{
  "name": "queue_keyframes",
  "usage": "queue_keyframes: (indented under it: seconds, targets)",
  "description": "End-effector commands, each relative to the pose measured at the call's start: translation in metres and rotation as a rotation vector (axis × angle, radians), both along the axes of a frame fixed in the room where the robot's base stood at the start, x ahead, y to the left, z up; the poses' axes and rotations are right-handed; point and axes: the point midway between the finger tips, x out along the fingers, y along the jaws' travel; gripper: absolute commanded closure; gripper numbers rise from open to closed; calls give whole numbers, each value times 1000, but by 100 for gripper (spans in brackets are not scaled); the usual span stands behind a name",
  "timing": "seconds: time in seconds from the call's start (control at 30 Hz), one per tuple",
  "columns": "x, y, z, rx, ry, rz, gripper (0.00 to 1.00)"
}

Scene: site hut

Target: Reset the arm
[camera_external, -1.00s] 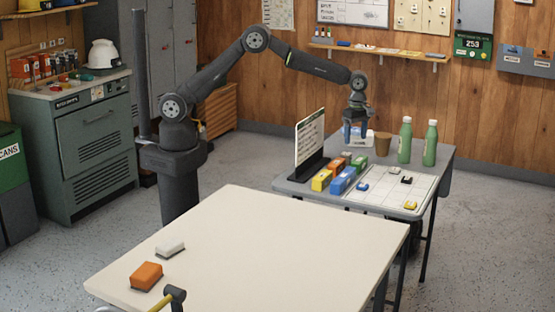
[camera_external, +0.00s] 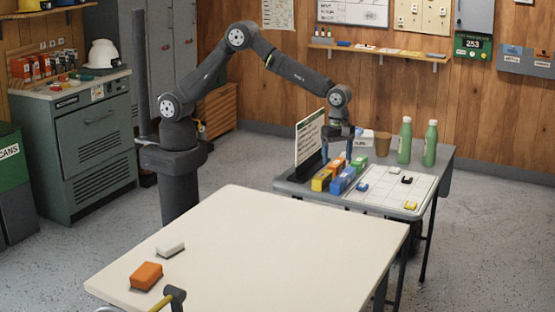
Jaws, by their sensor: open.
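My gripper (camera_external: 339,153) points down over the grey side table (camera_external: 437,160), close above or among the coloured blocks. Its jaws are open, and I see nothing held between them. A yellow block (camera_external: 321,181), a blue block (camera_external: 341,181), an orange block (camera_external: 336,165) and a green block (camera_external: 359,163) stand under and around it. Whether the fingertips touch any block, I cannot tell.
A sign on a dark stand (camera_external: 309,140) rises just left of my gripper. Green bottles (camera_external: 404,141), a brown cup (camera_external: 382,143) and a white gridded sheet (camera_external: 385,188) share the table. The cream table (camera_external: 260,240) in front is mostly bare.

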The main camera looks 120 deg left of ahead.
Motion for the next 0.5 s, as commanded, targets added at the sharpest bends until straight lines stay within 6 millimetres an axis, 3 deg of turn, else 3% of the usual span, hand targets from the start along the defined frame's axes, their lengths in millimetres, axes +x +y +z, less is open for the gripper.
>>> queue_keyframes:
  seconds: [0.2, 0.5]
  targets:
    - [-8, -45, -2, 0, 0, -66, 26]
    - [-22, -97, -6, 0, 0, -146, 26]
